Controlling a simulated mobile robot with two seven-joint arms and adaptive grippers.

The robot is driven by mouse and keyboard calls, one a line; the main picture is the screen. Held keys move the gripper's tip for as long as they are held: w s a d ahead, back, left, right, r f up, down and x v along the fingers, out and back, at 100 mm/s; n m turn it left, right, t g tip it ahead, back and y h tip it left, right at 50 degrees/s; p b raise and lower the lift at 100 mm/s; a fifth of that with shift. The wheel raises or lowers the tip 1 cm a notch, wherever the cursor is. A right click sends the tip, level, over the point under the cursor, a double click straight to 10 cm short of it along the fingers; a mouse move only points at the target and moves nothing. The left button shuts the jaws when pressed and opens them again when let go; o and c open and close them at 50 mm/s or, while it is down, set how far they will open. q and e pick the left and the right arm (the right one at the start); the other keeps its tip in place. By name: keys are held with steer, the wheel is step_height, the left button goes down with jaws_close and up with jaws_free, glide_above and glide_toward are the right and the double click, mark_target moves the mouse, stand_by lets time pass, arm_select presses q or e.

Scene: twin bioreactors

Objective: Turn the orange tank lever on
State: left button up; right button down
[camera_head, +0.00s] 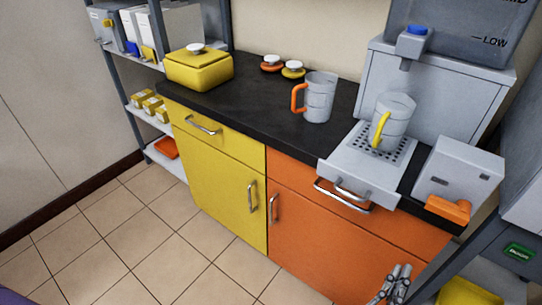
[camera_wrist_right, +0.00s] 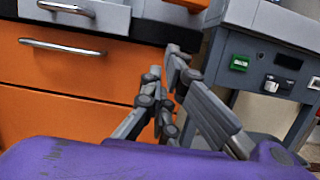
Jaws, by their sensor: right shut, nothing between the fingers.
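The orange tank lever (camera_head: 448,209) sticks out low on the front of a grey box (camera_head: 462,170) at the right end of the counter. An orange piece, probably this lever, shows at the top edge of the right wrist view (camera_wrist_right: 190,3). My right gripper (camera_head: 402,270) is below the lever, in front of the orange cabinet (camera_head: 320,235), and apart from the lever. In the right wrist view its fingers (camera_wrist_right: 165,72) are close together, shut and empty. My left gripper is not in view.
A jug with a yellow handle (camera_head: 393,115) stands on a perforated grey tray (camera_head: 350,155). A jug with an orange handle (camera_head: 318,98) stands further left. A grey stand with a green display (camera_head: 518,251) is close on the right. The tiled floor (camera_head: 140,245) is clear.

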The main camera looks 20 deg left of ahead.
mark_target(449, 204)
steer(key=p+x, duration=0.2)
steer(key=x, duration=0.7)
steer(key=shift+w+r, duration=0.25)
steer(key=r, duration=0.1)
steer(key=r+p, duration=0.2)
steer(key=shift+w+d+r, duration=0.1)
steer(key=shift+w, duration=0.15)
steer(key=shift+r, duration=0.3)
